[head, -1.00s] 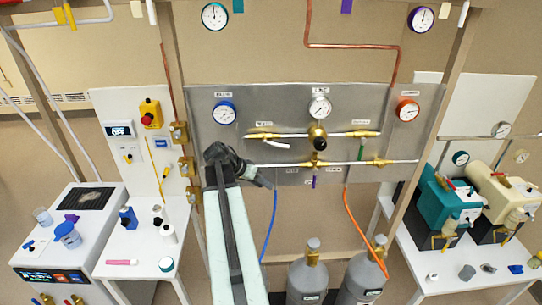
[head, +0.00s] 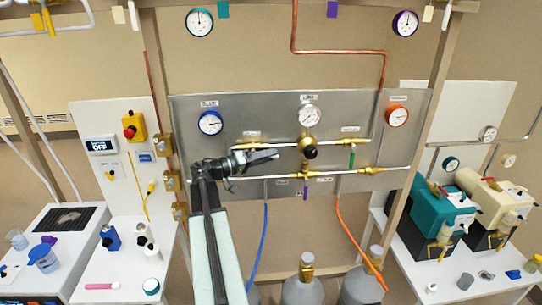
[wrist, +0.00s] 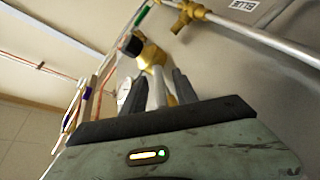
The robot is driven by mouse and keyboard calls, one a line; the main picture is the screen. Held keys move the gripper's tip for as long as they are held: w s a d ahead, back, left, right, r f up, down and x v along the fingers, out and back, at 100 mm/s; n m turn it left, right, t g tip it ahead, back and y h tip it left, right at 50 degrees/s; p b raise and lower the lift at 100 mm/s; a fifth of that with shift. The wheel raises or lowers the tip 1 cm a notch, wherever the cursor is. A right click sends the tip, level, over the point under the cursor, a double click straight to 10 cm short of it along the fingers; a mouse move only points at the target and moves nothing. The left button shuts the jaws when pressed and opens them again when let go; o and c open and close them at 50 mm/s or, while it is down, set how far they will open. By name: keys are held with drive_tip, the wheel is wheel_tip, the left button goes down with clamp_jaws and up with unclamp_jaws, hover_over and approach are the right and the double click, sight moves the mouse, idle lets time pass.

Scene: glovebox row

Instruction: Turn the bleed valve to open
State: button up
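A metal panel (head: 270,110) carries two horizontal pipes with brass valves; its labels are too small to read, so I cannot tell which marks the bleed valve. The upper left brass valve (head: 249,141) has its white lever mostly hidden behind my gripper in the head view. My gripper (head: 268,155) lies in front of that lever, pointing right. In the wrist view my gripper (wrist: 162,85) appears open, with a white lever (wrist: 157,88) between its dark fingers. Whether the fingers touch it is unclear. A green-handled valve (head: 351,158) and a purple-handled one (head: 306,191) also show.
A black-knobbed brass regulator (head: 310,149) sits right of my gripper; it also shows in the wrist view (wrist: 131,45). A blue hose (head: 260,240) and an orange hose (head: 350,235) hang below the panel. Grey cylinders (head: 303,287) stand underneath.

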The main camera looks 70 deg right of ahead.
drive_tip(key=shift+s+d, duration=0.35)
clamp_jaws()
idle(1.2)
